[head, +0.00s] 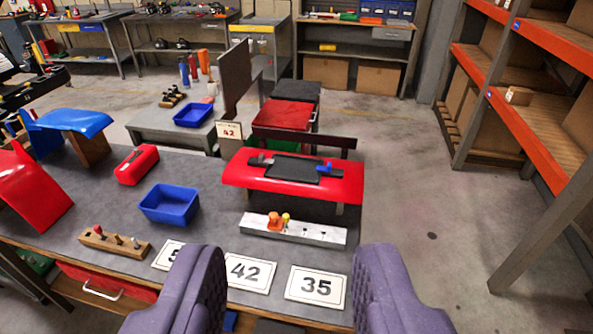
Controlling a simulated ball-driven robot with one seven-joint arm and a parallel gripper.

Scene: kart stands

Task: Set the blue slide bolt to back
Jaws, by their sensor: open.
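The blue slide bolt (324,168) is a small blue piece near the right end of a dark strip. The strip crosses a dark plate (292,169) on a red curved panel (245,180), which is raised above the grey bench. A small grey piece sits at the strip's left end. My gripper (289,256) shows as two purple fingers at the bottom of the head view. They are wide apart with nothing held between them, nearer to me than the panel and apart from the bolt.
A white block (318,233) with an orange knob and a yellow-green piece lies in front of the panel. Number cards, including 42 (250,273) and 35 (316,286), lie nearer. A blue bin (170,205) stands left. Floor right of the bench is clear up to orange shelving (535,145).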

